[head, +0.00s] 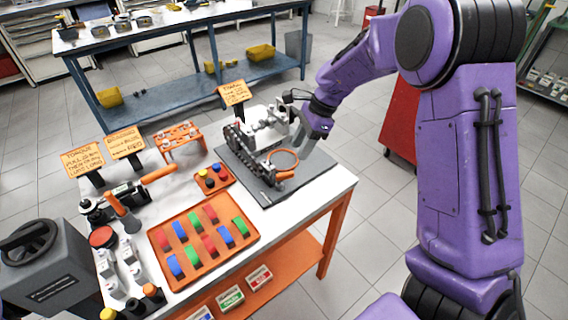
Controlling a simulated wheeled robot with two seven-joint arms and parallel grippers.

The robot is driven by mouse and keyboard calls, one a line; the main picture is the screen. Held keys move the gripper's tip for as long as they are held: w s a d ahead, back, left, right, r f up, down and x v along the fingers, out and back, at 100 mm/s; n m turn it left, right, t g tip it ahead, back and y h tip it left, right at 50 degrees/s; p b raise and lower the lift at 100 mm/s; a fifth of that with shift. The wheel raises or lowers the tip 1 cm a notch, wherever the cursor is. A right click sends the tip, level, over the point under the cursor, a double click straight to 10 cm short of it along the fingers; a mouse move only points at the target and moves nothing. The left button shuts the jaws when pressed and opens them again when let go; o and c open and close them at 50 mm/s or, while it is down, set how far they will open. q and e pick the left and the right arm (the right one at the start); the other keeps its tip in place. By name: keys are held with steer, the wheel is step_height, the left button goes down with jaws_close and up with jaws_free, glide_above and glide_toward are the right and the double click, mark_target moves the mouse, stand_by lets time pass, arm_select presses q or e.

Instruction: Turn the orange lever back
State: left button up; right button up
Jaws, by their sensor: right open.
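My right gripper (304,130) reaches in from the right over the engine fixture (252,150). It is open, with its fingers pointing down close to the fixture's right end; I cannot tell whether they touch anything. Just below it, an orange ring (284,151) stands at the near right end of the fixture, with a short orange bar (284,176) at its foot. An orange-handled tool (158,174) lies at the left of the bench, and another orange handle (115,203) leans nearby. I cannot tell for certain which is the task's lever.
The fixture sits on a grey mat (310,172) on the white bench (333,184). An orange tray (196,273) of coloured blocks and a small orange tray (213,187) lie left of it. Orange signs (234,92) stand along the back. A red cabinet (400,120) stands behind my right arm.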

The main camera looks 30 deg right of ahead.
mark_target(285, 172)
steer(key=x, duration=0.8)
steer(key=shift+a+f, duration=0.1)
steer(key=shift+f, duration=0.1)
steer(key=shift+a+f, duration=0.15)
steer(key=shift+f, duration=0.1)
jaws_close()
steer(key=shift+r, duration=0.15)
steer(key=n+p, duration=0.1)
steer(key=p, duration=0.2)
steer(key=n+g+p, duration=0.1)
steer(key=n+p, duration=0.1)
steer(key=p, duration=0.1)
steer(key=shift+w+r, duration=0.2)
steer(key=shift+w, duration=0.2)
steer(key=shift+w+f+n+p, duration=0.1)
steer(key=shift+f+n+p, duration=0.1)
steer(key=shift+n+p, duration=0.25)
steer(key=shift+f, duration=0.15)
